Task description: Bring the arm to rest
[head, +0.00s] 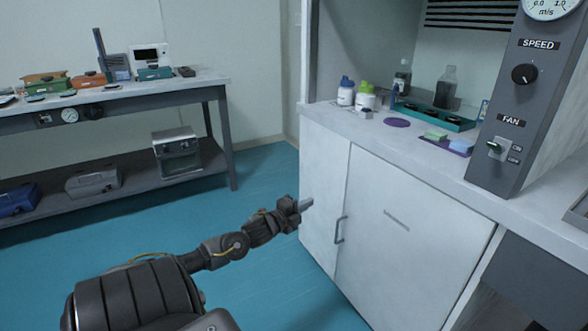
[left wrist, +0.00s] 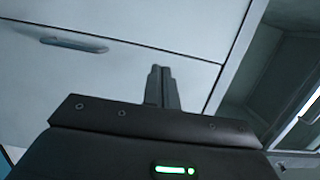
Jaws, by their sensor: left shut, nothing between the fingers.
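My left arm reaches in from the lower left in the head view. Its gripper (head: 305,204) is in front of the white cabinet (head: 406,245), near the left door and below the counter. In the left wrist view the gripper (left wrist: 161,70) is shut, with its two fingers together and nothing between them. The cabinet doors (left wrist: 115,80) fill much of that view behind the fingers. I cannot tell whether the fingertips touch the cabinet. My right gripper is not in view.
The counter (head: 330,112) holds bottles, a green tray (head: 432,115), a purple disc (head: 397,122) and sponges. A control panel (head: 525,95) stands at the right. A door handle (head: 339,230) juts out near my gripper. A bench (head: 150,92) with equipment stands at the back left. Blue floor (head: 130,240) lies clear between.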

